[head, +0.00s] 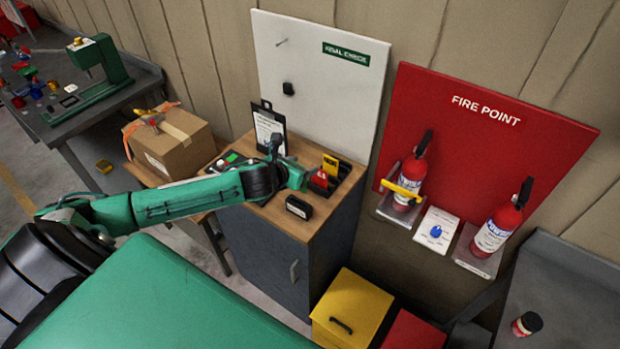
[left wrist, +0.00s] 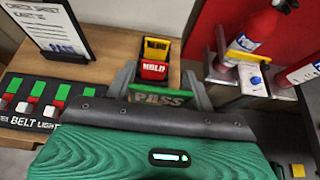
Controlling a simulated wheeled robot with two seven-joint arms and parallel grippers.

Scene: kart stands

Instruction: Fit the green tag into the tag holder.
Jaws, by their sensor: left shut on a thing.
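My left gripper (head: 306,180) is over the wooden cabinet top, shut on the green tag. In the left wrist view the tag (left wrist: 160,97), lettered PASS, sits between the two fingertips (left wrist: 160,92). Just beyond it, a dark rack (head: 345,171) holds a yellow tag (head: 330,164) and a red tag (head: 319,180) lettered HOLD. A small black block with a pale label (head: 299,207) stands at the cabinet's front edge, apart from the gripper. I cannot tell for sure whether this block is the tag holder. My right gripper is not in view.
A clipboard sign (head: 268,128) and a switch panel (left wrist: 35,105) are on the cabinet top. A white board (head: 320,60) stands behind. A cardboard box (head: 180,145) is to the left, and a red fire point board (head: 480,125) with two extinguishers to the right.

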